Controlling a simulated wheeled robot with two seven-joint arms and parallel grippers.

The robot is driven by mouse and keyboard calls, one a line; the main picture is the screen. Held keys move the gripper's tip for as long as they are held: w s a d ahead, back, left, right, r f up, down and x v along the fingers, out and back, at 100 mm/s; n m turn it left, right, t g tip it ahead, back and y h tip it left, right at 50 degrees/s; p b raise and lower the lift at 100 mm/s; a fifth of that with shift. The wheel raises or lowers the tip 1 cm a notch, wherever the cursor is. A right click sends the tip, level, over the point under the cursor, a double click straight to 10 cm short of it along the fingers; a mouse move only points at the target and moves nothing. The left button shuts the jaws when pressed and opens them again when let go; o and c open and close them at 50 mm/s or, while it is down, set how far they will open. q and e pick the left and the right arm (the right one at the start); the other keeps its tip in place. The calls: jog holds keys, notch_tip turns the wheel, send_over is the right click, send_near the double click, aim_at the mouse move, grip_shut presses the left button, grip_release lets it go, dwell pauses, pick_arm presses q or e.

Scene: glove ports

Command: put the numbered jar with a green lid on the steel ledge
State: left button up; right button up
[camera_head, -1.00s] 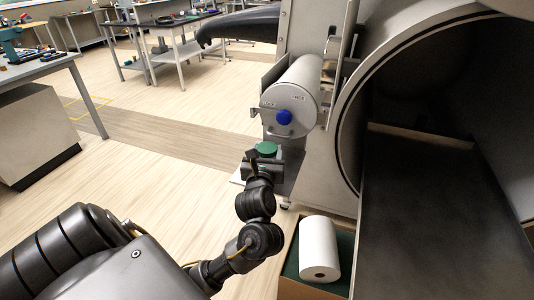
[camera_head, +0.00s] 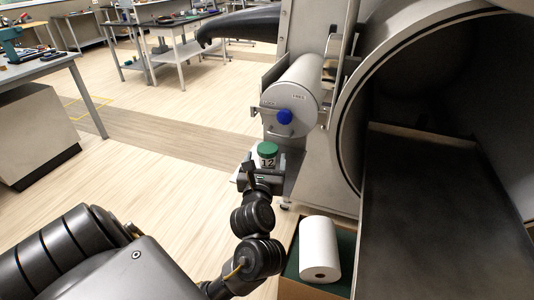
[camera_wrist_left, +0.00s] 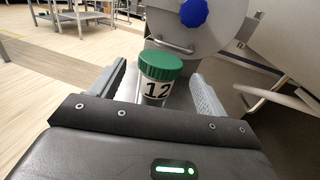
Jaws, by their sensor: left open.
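The jar, with a green lid and a white label reading 12 (camera_head: 267,154), stands upright on the steel ledge (camera_head: 292,166) below the round airlock door. In the left wrist view the jar (camera_wrist_left: 159,78) is upright between the two fingers, with gaps on both sides. My left gripper (camera_head: 263,174) is open on the near side of the jar, its fingers pointing toward it. The lower part of the jar is partly hidden by the gripper in the head view. My right gripper is not in view.
A steel cylinder with a blue knob (camera_head: 284,117) sits just above and behind the jar. A white roll (camera_head: 319,250) lies in a green-lined box below right. The large round opening holds a dark tray (camera_head: 425,220).

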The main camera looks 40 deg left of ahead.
pick_arm(q)
jog(key=p+v, duration=0.2)
jog(key=v, duration=0.6)
jog(key=shift+w, duration=0.1)
